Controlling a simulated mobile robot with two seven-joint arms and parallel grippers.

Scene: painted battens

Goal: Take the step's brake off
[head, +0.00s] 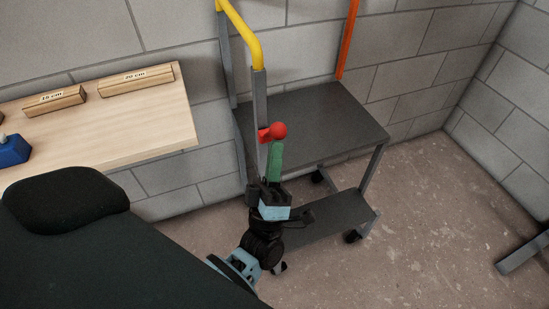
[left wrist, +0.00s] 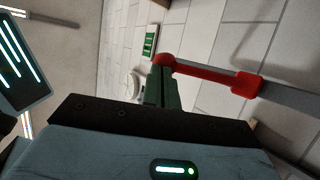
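The step (head: 325,120) has dark grey treads on a grey frame with small castors. Its brake is a red lever (left wrist: 205,73) on a grey upright post (head: 260,105). The lever sticks out sideways from the post and ends in a red ball knob (head: 280,130). My left gripper (head: 276,146) has green fingers, which show close together with nothing seen between them. They also show in the left wrist view (left wrist: 163,80). Their tips are right at the knob, just below it in the head view. I cannot tell whether they touch it. My right gripper is not in view.
A wooden bench top (head: 110,130) at the left holds a 15 cm batten (head: 54,102), a 20 cm batten (head: 137,80) and a blue object (head: 13,151). The step has a yellow rail (head: 243,40) and an orange rail (head: 347,38). Open floor (head: 440,210) lies to the right.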

